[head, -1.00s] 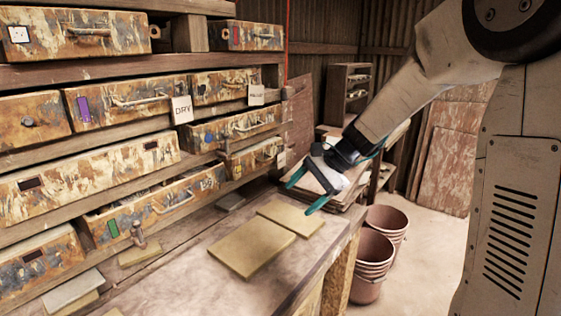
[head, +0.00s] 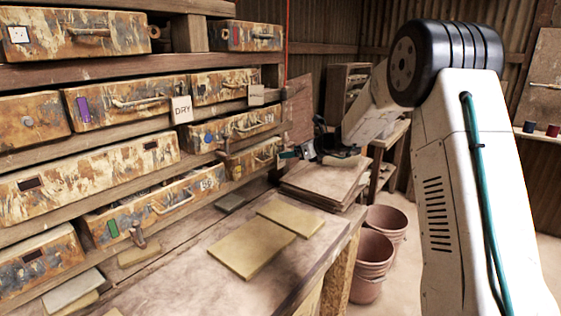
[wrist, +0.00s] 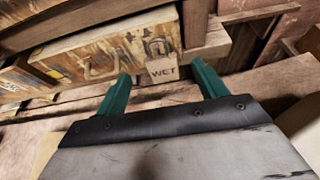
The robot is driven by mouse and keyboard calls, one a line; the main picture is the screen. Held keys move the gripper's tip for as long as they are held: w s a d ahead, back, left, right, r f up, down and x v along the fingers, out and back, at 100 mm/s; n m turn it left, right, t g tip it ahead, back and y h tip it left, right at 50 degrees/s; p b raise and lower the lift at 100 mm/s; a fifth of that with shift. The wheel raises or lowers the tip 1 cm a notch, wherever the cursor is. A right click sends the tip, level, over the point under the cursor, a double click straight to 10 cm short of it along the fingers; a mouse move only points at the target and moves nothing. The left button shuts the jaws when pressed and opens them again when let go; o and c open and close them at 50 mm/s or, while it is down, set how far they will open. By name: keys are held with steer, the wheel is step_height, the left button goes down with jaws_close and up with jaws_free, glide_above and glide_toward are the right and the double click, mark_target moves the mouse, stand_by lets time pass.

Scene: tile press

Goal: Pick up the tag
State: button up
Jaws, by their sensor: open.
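A pale square tag marked WET (wrist: 163,70) hangs at the end of a worn drawer in the wrist view, below a small dark metal fitting. My gripper (wrist: 161,75) is open, with one teal finger on either side of the tag in the picture. No contact shows, and the gap in depth is hard to judge. In the head view my gripper (head: 291,154) is at the right end of the lower drawers, and the WET tag cannot be made out there. A DRY tag (head: 181,110) and another pale tag (head: 256,95) hang higher up.
Peeling-paint drawers (head: 150,209) fill the rack on the left. Flat yellowish tiles (head: 248,248) lie on the bench (head: 185,285). A stack of boards (head: 322,182) stands beneath my gripper. Stacked buckets (head: 371,265) stand on the floor at the right.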

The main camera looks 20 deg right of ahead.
mark_target(277, 150)
steer(key=x, duration=0.4)
steer(key=c, duration=1.1)
steer(key=shift+o, duration=0.2)
steer(key=shift+r, duration=0.15)
steer(key=shift+r, duration=0.6)
steer(key=s+d, duration=1)
steer(key=s, duration=0.5)
